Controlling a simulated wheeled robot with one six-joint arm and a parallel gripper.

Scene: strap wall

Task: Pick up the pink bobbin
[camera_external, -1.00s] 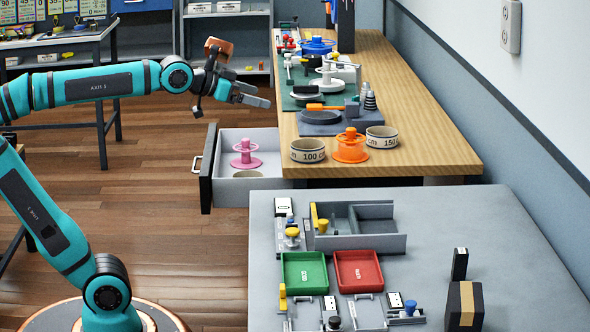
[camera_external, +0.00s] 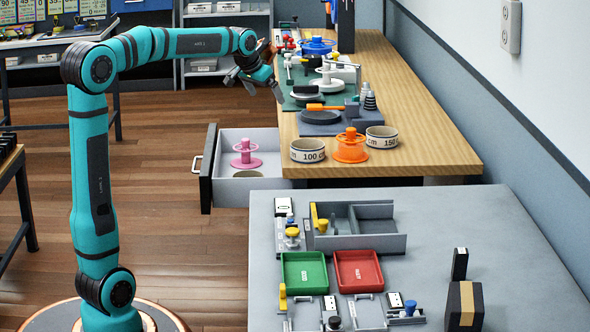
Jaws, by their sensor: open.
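The pink bobbin (camera_external: 246,155) stands upright in the open drawer (camera_external: 206,168) at the left end of the wooden bench. It has a wide flanged base and a narrow post with a ring at its top. My gripper (camera_external: 262,92) is open and empty. In the picture it is above the bobbin and a little to its right, near the bench's left edge, clearly apart from the bobbin. My arm reaches in from the left.
The wooden bench (camera_external: 430,130) carries an orange bobbin (camera_external: 351,147), two tape rolls (camera_external: 307,151), (camera_external: 382,137), and a white spool (camera_external: 327,76). A grey table (camera_external: 500,215) in front holds a green tray (camera_external: 304,271) and a red tray (camera_external: 359,270). Floor left of the drawer is clear.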

